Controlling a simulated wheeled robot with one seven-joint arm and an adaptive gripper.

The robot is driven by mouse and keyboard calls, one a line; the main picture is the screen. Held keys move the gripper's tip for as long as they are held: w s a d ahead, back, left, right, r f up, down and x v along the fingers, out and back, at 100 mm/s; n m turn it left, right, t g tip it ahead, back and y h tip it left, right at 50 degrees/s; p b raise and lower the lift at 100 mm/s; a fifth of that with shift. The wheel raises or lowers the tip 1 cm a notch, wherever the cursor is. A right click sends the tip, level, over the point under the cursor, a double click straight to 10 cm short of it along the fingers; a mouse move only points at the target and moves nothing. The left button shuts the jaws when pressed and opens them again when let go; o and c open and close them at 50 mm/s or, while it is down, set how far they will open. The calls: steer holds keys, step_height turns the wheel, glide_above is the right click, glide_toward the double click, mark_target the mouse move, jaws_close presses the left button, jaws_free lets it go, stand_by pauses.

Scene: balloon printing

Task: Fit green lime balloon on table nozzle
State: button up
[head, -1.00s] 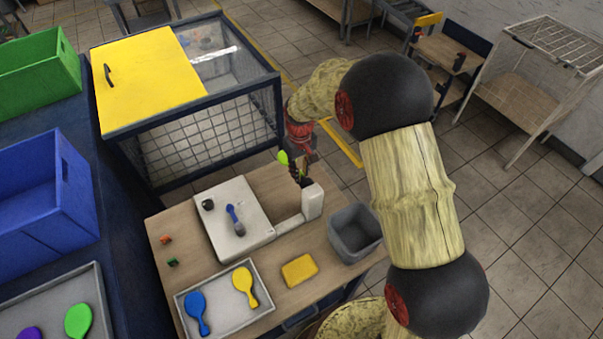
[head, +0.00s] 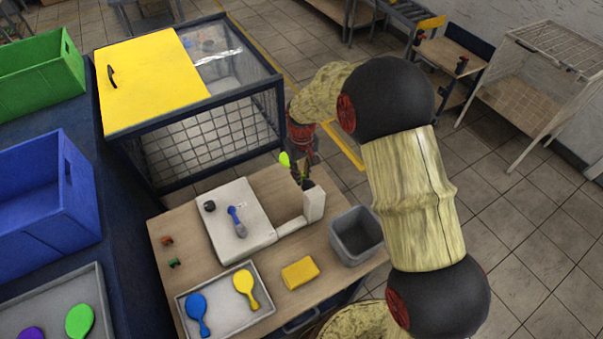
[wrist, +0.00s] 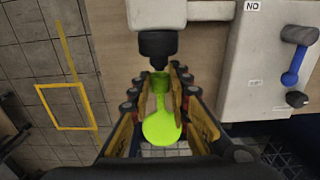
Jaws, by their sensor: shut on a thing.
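The lime green balloon (wrist: 161,128) is held by its neck in my gripper (wrist: 168,72), whose fingers are shut on it. Its round body hangs back toward my palm and its neck points at the nozzle. The black table nozzle (wrist: 158,44) sits on a white post (wrist: 157,14), just ahead of the fingertips. The neck end is very close to the nozzle tip; I cannot tell whether they touch. In the head view, my gripper (head: 301,172) is above the table's far edge by the white post (head: 315,204), with the balloon (head: 284,159) showing at its left.
A white machine (head: 222,209) with a blue-handled lever (head: 235,222) and black knob stands left of the post. A grey bin (head: 356,235), yellow sponge-like block (head: 300,273) and tray (head: 224,316) with blue and yellow balloons are nearer. A caged box (head: 213,135) stands behind.

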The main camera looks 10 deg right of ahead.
steer(key=shift+s+d, duration=0.25)
steer(key=shift+s, duration=0.45)
stand_by(1.6)
steer(key=shift+w, duration=0.1)
steer(key=shift+w+a, duration=0.3)
steer(key=shift+w, duration=0.3)
steer(key=shift+w+a, duration=0.3)
steer(key=shift+w, duration=0.4)
steer(key=shift+w+a, duration=0.25)
steer(key=shift+w, duration=0.45)
steer(key=s+d+r+p, duration=0.1)
steer(key=s+r+p, duration=0.2)
steer(key=s+r, duration=0.2)
steer(key=s+d+r+p, duration=0.2)
steer(key=s+r, duration=0.3)
steer(key=s, duration=0.7)
steer(key=shift+s+d+p, duration=0.25)
steer(key=shift+p, duration=0.65)
